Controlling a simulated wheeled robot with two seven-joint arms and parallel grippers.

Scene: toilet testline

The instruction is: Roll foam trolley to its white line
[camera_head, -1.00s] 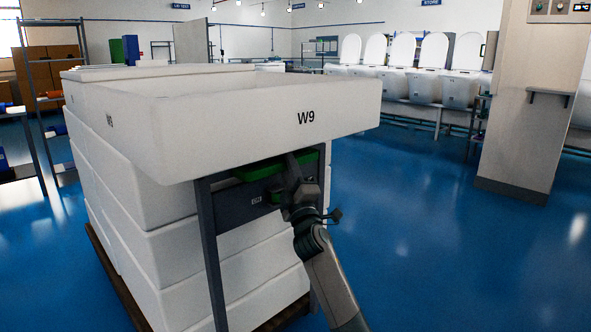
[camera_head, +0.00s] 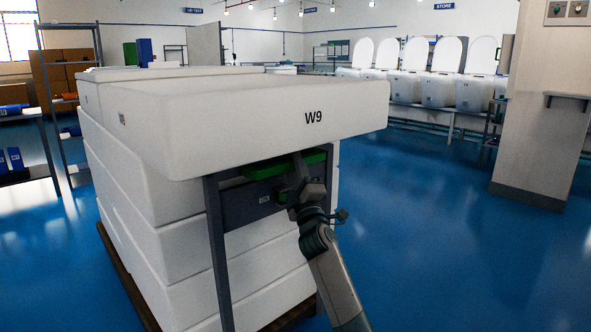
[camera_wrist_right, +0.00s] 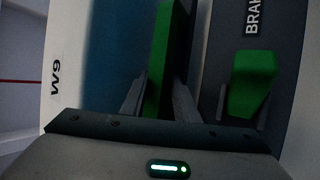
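The foam trolley has a dark grey frame (camera_head: 215,255) carrying a large white block marked W9 (camera_head: 270,125). A green handle bar (camera_head: 262,170) runs across the frame under the block and also shows in the wrist view (camera_wrist_right: 160,55). My right gripper (camera_head: 297,168) is at this bar; in the wrist view its fingers (camera_wrist_right: 158,105) lie on both sides of the bar, close against it. A green lever (camera_wrist_right: 252,85) beside a label reading BRAK, cut off by the picture edge, is right of the fingers. My left gripper and a white floor line are not in view.
White blocks are stacked (camera_head: 165,250) behind the frame on a brown base (camera_head: 125,280). A shelf rack (camera_head: 62,110) stands at left, a pillar (camera_head: 540,130) at right. Toilets (camera_head: 437,90) line the back. Blue floor (camera_head: 430,230) is open to the right.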

